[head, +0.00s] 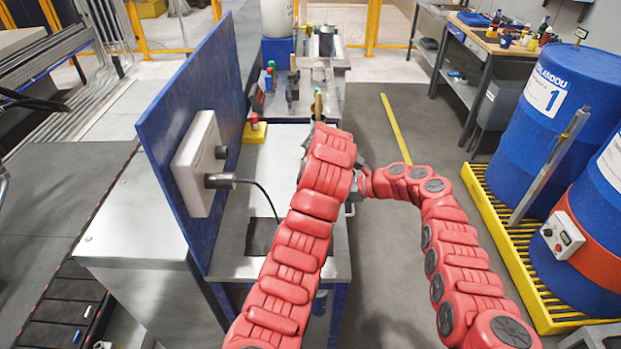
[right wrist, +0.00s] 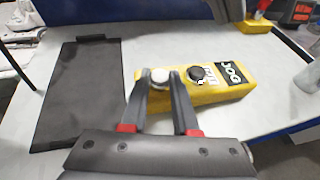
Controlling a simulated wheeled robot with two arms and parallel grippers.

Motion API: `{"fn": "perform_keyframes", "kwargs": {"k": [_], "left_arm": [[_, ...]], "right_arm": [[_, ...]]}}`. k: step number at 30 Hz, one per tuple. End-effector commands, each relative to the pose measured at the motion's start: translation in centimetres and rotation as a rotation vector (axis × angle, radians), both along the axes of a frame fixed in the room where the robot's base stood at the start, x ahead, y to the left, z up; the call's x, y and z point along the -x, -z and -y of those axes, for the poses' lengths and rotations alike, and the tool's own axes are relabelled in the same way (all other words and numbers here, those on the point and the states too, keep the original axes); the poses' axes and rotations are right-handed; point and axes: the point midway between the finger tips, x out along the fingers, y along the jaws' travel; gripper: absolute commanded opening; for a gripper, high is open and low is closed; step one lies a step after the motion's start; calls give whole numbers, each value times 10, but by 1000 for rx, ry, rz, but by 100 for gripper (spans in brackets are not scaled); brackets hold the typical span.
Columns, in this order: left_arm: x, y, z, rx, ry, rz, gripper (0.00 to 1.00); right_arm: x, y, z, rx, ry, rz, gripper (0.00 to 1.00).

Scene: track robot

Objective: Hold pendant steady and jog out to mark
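The yellow pendant (right wrist: 228,87) labelled JOG lies on the grey table in the right wrist view. It has a black knob and a round silver knob (right wrist: 160,77) near its left end. My right gripper (right wrist: 159,82) is over that end, one finger on each side of the silver knob; I cannot tell whether they grip it. In the head view my arms hide the pendant and most of the right gripper. My left arm reaches forward over the table, and its gripper (head: 310,140) is mostly hidden behind its own wrist. No mark can be made out.
A blue panel (head: 205,110) with a white cabled box (head: 200,165) stands left of the table (head: 240,250). A black mat (right wrist: 80,95) lies left of the pendant. A yellow block with a red button (head: 254,130) sits near the panel. Blue drums (head: 570,100) stand at right.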

Motion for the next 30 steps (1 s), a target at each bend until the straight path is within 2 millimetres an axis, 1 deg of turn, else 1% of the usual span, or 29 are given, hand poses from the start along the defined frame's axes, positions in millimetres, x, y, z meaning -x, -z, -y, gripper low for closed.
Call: {"fn": "perform_keyframes", "kwargs": {"k": [1, 5, 13, 16, 20, 24, 30], "left_arm": [[0, 0, 0, 0, 0, 0, 0], [0, 0, 0, 0, 0, 0, 0], [0, 0, 0, 0, 0, 0, 0], [0, 0, 0, 0, 0, 0, 0], [0, 0, 0, 0, 0, 0, 0], [0, 0, 0, 0, 0, 0, 0], [0, 0, 0, 0, 0, 0, 0]], "right_arm": [[0, 0, 0, 0, 0, 0, 38], [0, 0, 0, 0, 0, 0, 61], [0, 0, 0, 0, 0, 0, 62], [1, -2, 5, -1, 2, 1, 62], [4, -9, 23, -1, 7, 4, 62], [11, -21, 52, 0, 8, 4, 62], [22, -37, 87, 1, 5, 2, 62]]}}
